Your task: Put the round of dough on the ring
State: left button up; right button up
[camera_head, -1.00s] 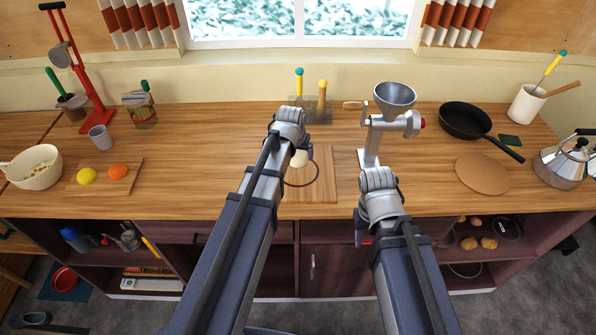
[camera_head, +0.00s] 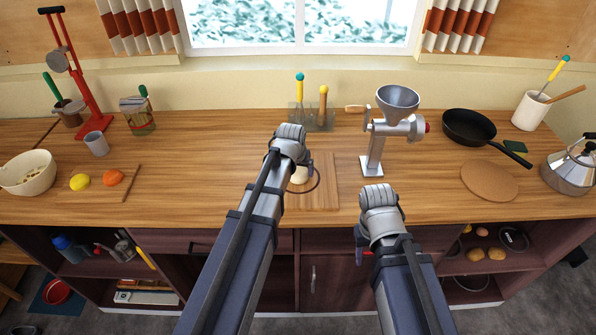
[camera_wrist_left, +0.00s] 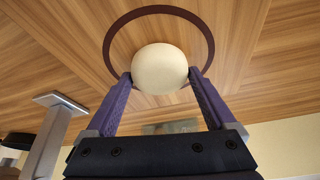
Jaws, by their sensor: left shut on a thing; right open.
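The round of dough (camera_wrist_left: 160,68) is a pale ball held between the purple fingers of my left gripper (camera_wrist_left: 160,80) in the left wrist view. In the head view the dough (camera_head: 299,175) shows partly beside my left gripper (camera_head: 302,164). The ring (camera_wrist_left: 161,9) is a thin dark brown circle at the wooden board; it surrounds the dough in the wrist view. In the head view the ring (camera_head: 319,182) is partly hidden by my left arm. I cannot tell whether dough and board touch. My right gripper (camera_head: 362,246) is open, low in front of the counter, largely hidden by its wrist.
The wooden board (camera_head: 323,192) lies under the ring. A metal grinder (camera_head: 375,150) stands to its right, close to my right arm. A black pan (camera_head: 467,127), round mat (camera_head: 489,181) and kettle (camera_head: 570,170) are farther right.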

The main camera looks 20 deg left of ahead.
pick_arm(q)
jog(key=o, duration=1.1)
jog(key=shift+f, duration=0.15)
jog(key=shift+o, duration=0.2)
jog(key=shift+r+p, duration=0.3)
jog(key=p+v, duration=1.1)
jog(key=v, duration=0.1)
jog(key=s+d+f+m+g, duration=0.1)
jog(key=s+d+m+g, duration=0.1)
jog(key=s+d, duration=0.4)
jog(key=s+d+m+g+y, duration=0.1)
jog(key=s+d+m+g, duration=0.1)
jog(key=s+d, duration=0.5)
jog(key=s, duration=0.6)
jog(key=shift+f+g, duration=0.35)
jog(key=shift+g, duration=0.05)
jog(key=shift+f, duration=0.1)
